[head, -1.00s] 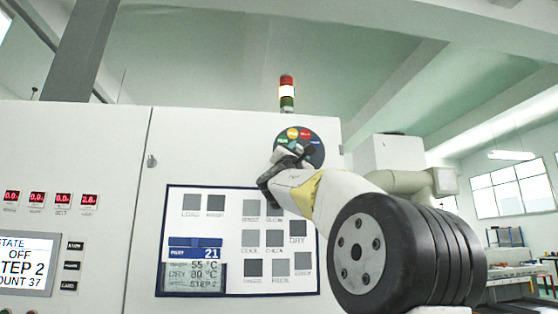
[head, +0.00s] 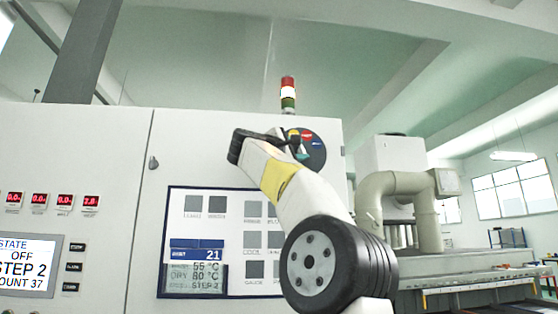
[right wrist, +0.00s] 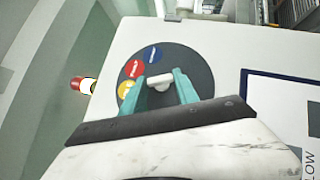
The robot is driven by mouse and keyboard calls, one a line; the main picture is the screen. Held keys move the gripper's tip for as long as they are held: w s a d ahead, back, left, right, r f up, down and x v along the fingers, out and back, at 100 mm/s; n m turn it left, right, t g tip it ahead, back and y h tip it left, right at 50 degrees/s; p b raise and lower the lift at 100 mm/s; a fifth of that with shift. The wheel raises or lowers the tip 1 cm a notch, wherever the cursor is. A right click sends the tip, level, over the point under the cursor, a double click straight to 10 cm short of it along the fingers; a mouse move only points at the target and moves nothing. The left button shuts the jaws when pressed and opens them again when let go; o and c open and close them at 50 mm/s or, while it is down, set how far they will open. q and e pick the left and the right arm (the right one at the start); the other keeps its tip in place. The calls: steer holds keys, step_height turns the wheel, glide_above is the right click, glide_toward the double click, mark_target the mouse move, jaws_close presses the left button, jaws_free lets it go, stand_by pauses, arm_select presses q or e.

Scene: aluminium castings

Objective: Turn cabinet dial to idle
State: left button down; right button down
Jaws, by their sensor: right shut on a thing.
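The cabinet dial (head: 319,152) is a dark round plate near the top right of the white cabinet front. In the right wrist view the dial plate (right wrist: 188,60) shows blue, red and yellow labels along its edge. A small pale knob (right wrist: 160,83) stands at its middle. My right gripper (head: 299,146) covers the left part of the dial in the head view. Its teal fingers (right wrist: 162,79) are shut on the knob, one on each side. The remaining labels and the knob's pointing direction are hidden or unclear. My left gripper is not in view.
A blue-framed button panel (head: 166,240) lies below the dial, partly behind my right arm. A lit signal tower (head: 288,92) stands on the cabinet top. A screen (head: 28,262) reading OFF is at far left. Pipework and a conveyor line (head: 480,282) stand at right.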

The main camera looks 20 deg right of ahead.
steer(key=shift+m, duration=0.3)
steer(key=c, duration=0.9)
jaws_free()
steer(key=shift+a, duration=0.1)
steer(key=v, duration=0.7)
steer(key=shift+s+a, duration=0.25)
steer(key=shift+a, duration=0.05)
